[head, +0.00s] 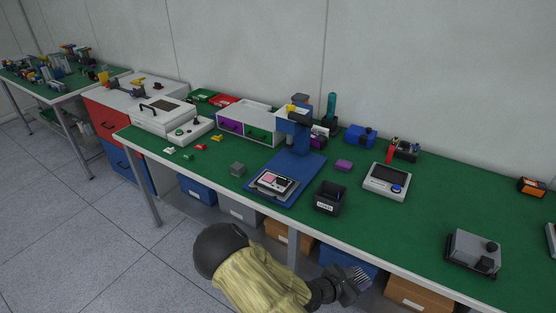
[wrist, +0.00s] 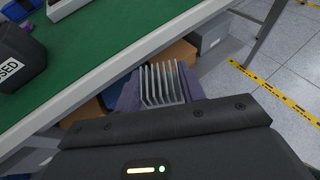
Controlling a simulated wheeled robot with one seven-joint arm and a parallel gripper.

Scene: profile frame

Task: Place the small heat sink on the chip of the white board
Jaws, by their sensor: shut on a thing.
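My gripper (head: 349,287) is off the front edge of the bench. In the wrist view my gripper (wrist: 160,92) is shut on a small silver heat sink (wrist: 162,84), its thin fins showing between the purple-grey finger pads. The heat sink's base is hidden. The white board (head: 276,182) lies on the blue mat (head: 305,168) near the bench's front, up and left of my gripper in the head view. Dark and pinkish patches show on it; its chip is too small to make out. The board is not in the wrist view.
A black labelled bin (head: 330,198) stands right of the mat; it also shows in the wrist view (wrist: 18,58). A blue stand (head: 297,130) rises at the mat's back.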

